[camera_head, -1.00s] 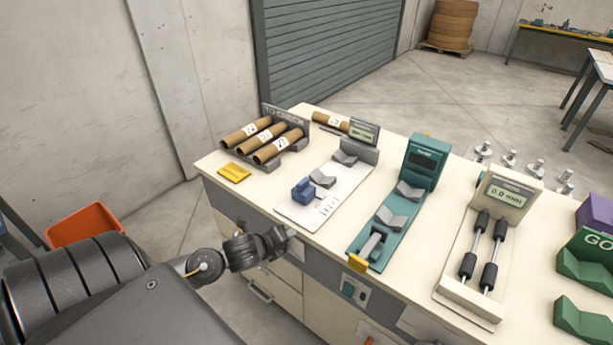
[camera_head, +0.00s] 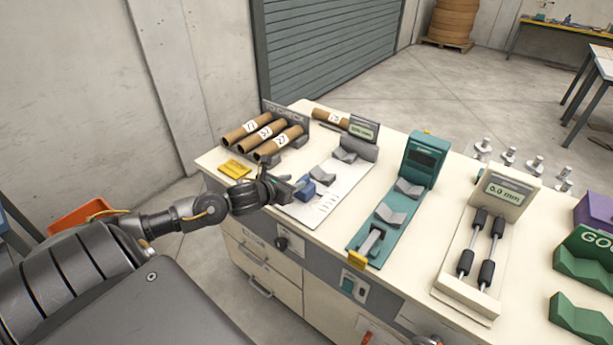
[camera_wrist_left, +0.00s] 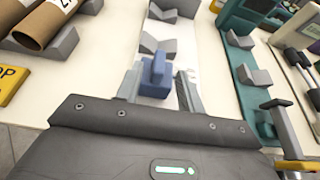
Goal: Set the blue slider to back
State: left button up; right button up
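The blue slider (camera_head: 307,190) is a small stepped blue block near the front end of a white plate (camera_head: 330,203). In the head view it is partly hidden by my left gripper (camera_head: 298,185). The left wrist view shows the slider (camera_wrist_left: 155,78) between the two grey fingers of my left gripper (camera_wrist_left: 160,75). The fingers are apart, with a visible gap to the slider on the right; contact on the left side I cannot tell. My right gripper is not in view.
A grey V-block (camera_head: 322,174) stands just behind the slider. Cardboard tubes (camera_head: 263,135) lie in a rack at the left, with a yellow sign (camera_head: 235,170) in front. A teal gauge (camera_head: 421,160) stands to the right.

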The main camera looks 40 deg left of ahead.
aim_at(302, 178)
pick_arm(q)
jog(key=p+x, duration=0.1)
jog(key=x, duration=0.6)
jog(key=shift+w+f, duration=0.15)
jog(key=shift+w, duration=0.15)
grip_shut()
